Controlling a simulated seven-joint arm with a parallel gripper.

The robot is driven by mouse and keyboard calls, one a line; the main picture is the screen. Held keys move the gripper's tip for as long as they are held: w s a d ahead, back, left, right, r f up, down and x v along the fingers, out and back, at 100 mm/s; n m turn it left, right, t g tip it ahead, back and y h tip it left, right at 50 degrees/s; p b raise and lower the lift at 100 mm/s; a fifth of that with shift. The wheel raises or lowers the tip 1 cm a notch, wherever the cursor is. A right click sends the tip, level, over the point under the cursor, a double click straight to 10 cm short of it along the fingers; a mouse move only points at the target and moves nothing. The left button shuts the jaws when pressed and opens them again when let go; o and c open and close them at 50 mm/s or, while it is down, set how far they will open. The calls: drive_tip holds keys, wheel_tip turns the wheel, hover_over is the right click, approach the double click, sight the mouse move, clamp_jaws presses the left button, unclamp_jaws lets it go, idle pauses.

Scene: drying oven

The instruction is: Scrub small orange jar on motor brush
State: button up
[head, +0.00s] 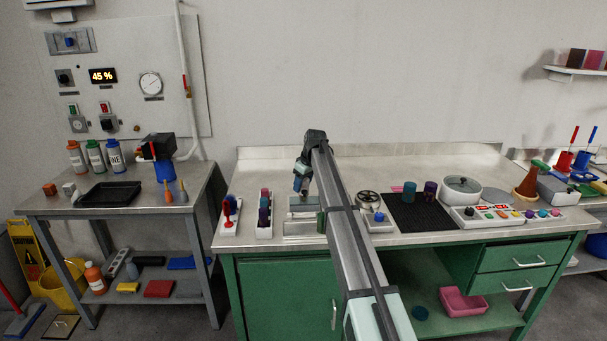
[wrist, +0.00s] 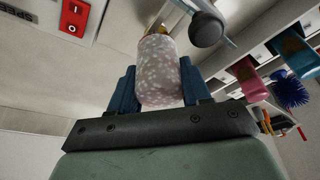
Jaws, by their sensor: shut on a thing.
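My gripper (wrist: 158,88) is shut on a small jar (wrist: 159,75) in the wrist view. The jar stands between the two blue fingers, and its visible side looks pale pinkish-grey with white speckles rather than plain orange. A small orange-yellow patch shows just beyond its far end. A dark grey rounded piece (wrist: 206,29) on a thin rod is close beside that end; I cannot tell whether they touch or whether it is the motor brush. In the head view my gripper (head: 299,186) is over the left part of the steel bench, and the jar cannot be made out there.
A grey stand (head: 303,228) is below my gripper, partly behind my arm. Racks with red (head: 229,212) and purple (head: 264,214) items stand to its left. A wheel-topped box (head: 377,222) and black mat (head: 420,213) are right. A red switch (wrist: 73,18) shows in the wrist view.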

drive_tip(key=shift+r, duration=0.15)
drive_tip(key=shift+r, duration=3.25)
drive_tip(key=shift+a, duration=0.1)
